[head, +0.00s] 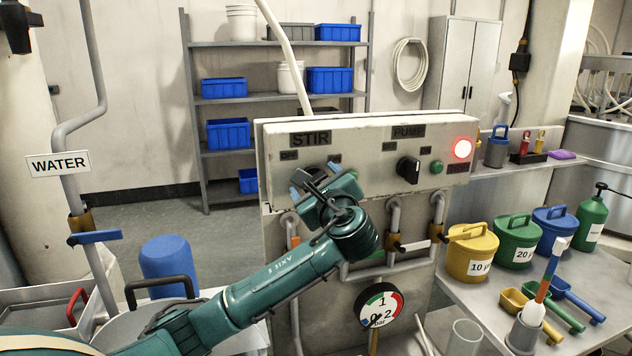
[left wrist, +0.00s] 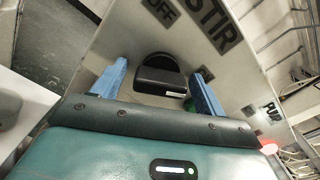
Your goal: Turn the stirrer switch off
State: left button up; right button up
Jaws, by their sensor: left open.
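The control panel (head: 350,142) has a STIR sign (head: 310,138) on its left half, with smaller labels below it. The black stirrer switch (left wrist: 160,76) shows in the left wrist view, under the STIR and OFF labels; in the head view my gripper largely hides it. My left gripper (head: 314,178) is at the panel below the STIR sign. In the left wrist view its blue fingers (left wrist: 160,70) are open, one on each side of the switch. I cannot tell whether they touch it, nor which way the switch points. My right gripper is not in view.
Right of my gripper are the black PUMP switch (head: 408,169), a green button (head: 437,167) and a lit red lamp (head: 462,149). Valves and pipes with a pressure gauge (head: 380,306) sit below the panel. Lidded buckets (head: 472,256) stand on the right bench.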

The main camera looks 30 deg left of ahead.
pick_arm(q)
jog(key=shift+c, duration=0.2)
jog(key=c, duration=0.9)
jog(key=shift+c, duration=0.2)
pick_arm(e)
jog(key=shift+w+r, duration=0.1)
